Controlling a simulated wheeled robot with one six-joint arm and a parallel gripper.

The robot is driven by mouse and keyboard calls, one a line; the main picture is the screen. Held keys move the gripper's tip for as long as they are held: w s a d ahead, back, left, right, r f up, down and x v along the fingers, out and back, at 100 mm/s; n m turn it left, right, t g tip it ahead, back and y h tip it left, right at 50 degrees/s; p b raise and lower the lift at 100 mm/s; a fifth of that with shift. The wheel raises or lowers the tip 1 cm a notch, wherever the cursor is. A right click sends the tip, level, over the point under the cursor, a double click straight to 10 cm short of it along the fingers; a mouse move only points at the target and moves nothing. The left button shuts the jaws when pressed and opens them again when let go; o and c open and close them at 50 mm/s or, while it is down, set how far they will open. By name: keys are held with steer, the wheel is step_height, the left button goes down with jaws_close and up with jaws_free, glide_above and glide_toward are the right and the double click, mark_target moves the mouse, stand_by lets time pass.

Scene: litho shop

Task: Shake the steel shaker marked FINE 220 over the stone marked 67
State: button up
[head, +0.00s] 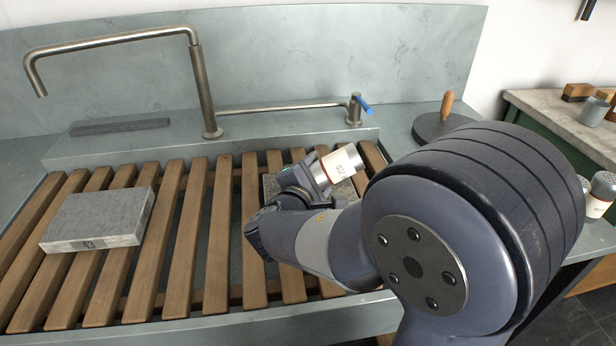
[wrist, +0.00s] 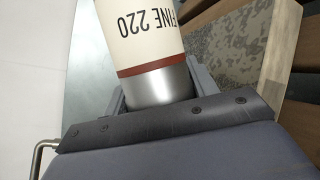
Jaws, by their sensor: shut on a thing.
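My gripper (head: 312,176) is shut on the steel shaker (head: 341,164), which has a cream label and lies tilted well over, its far end toward the upper right. In the wrist view the shaker (wrist: 140,38) reads FINE 220 upside down, with a dark red band above bare steel between my fingers (wrist: 160,88). A grey stone (head: 270,187) lies on the slats below my gripper, mostly hidden by my arm. This speckled stone also shows beyond the shaker in the wrist view (wrist: 235,50). Its number is hidden.
Another stone, marked 43 (head: 98,220), lies on the wooden slats (head: 178,235) at the left. A bent tap (head: 205,90) stands behind. A round dark disc with a wooden handle (head: 446,106) is at the right. More shakers (head: 600,196) stand at the right edge.

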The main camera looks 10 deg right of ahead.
steer(key=shift+d+b, duration=1.15)
steer(key=shift+d, duration=1.9)
